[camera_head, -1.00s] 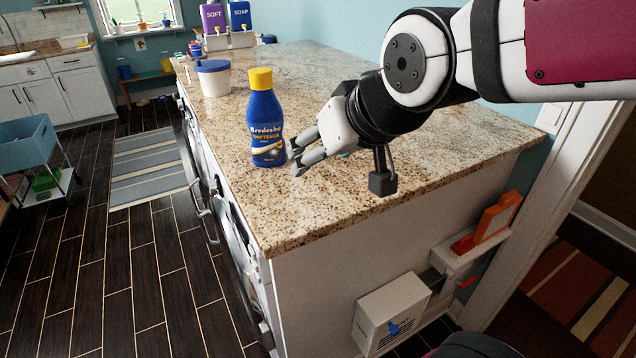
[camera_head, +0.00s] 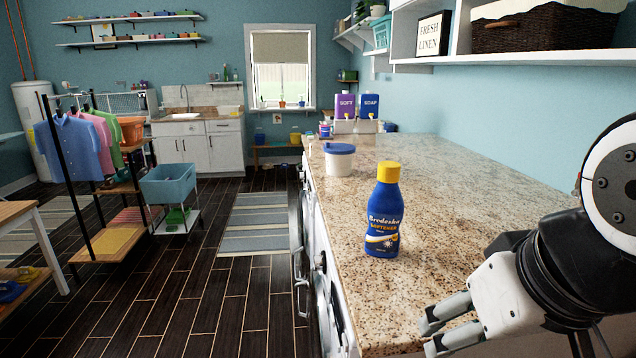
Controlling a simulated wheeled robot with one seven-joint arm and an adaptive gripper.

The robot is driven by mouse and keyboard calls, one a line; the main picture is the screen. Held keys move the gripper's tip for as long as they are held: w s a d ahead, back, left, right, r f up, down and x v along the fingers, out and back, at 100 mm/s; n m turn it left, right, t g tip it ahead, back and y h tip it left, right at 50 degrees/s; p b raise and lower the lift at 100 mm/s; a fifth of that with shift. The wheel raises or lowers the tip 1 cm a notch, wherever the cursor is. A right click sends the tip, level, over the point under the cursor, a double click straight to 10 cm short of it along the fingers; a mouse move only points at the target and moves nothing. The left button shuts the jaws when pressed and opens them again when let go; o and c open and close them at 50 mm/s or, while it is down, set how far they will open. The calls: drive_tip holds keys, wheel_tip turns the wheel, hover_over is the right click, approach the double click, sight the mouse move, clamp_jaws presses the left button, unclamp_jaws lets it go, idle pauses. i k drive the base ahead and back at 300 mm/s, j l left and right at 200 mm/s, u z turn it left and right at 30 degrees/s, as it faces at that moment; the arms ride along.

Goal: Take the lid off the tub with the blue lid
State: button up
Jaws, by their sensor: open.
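The white tub (camera_head: 339,164) stands upright on the granite counter, near its left edge, beyond the softener bottle. Its blue lid (camera_head: 339,148) sits on top of it. My gripper (camera_head: 436,329) is at the lower right of the view, over the near end of the counter, with its fingers pointing left. It is open and holds nothing visible. It is well apart from the tub, with the bottle standing between them in depth.
A blue softener bottle with a yellow cap (camera_head: 384,212) stands on the counter (camera_head: 470,217). Purple and blue dispensers (camera_head: 357,107) stand at the far end. A wicker basket (camera_head: 545,28) sits on the shelf above right. The counter right of the bottle is clear.

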sight(333, 148)
drive_tip(key=j+u, duration=0.15)
drive_tip(key=u, duration=0.15)
drive_tip(key=i+j+u, duration=0.25)
drive_tip(key=j, duration=0.2)
drive_tip(key=i+j+u, duration=0.1)
drive_tip(key=j+u, duration=0.2)
drive_tip(key=j, duration=0.2)
drive_tip(key=i+j+u, duration=0.55)
drive_tip(key=j, duration=0.15)
drive_tip(key=i+j, duration=0.2)
drive_tip(key=i, duration=0.15)
drive_tip(key=i+j, duration=0.25)
drive_tip(key=i+l+z, duration=0.1)
drive_tip(key=i+z, duration=0.4)
drive_tip(key=i+j+z, duration=0.2)
drive_tip(key=i+z, duration=0.3)
drive_tip(key=i, duration=0.15)
drive_tip(key=i+z, duration=0.35)
drive_tip(key=i, duration=0.35)
drive_tip(key=i+j+z, duration=0.15)
drive_tip(key=i+z, duration=0.25)
drive_tip(key=i, duration=0.25)
drive_tip(key=i+l+z, duration=0.15)
drive_tip(key=i+z, duration=0.75)
drive_tip(key=i+l+z, duration=0.1)
drive_tip(key=i+l, duration=0.05)
drive_tip(key=i, duration=0.05)
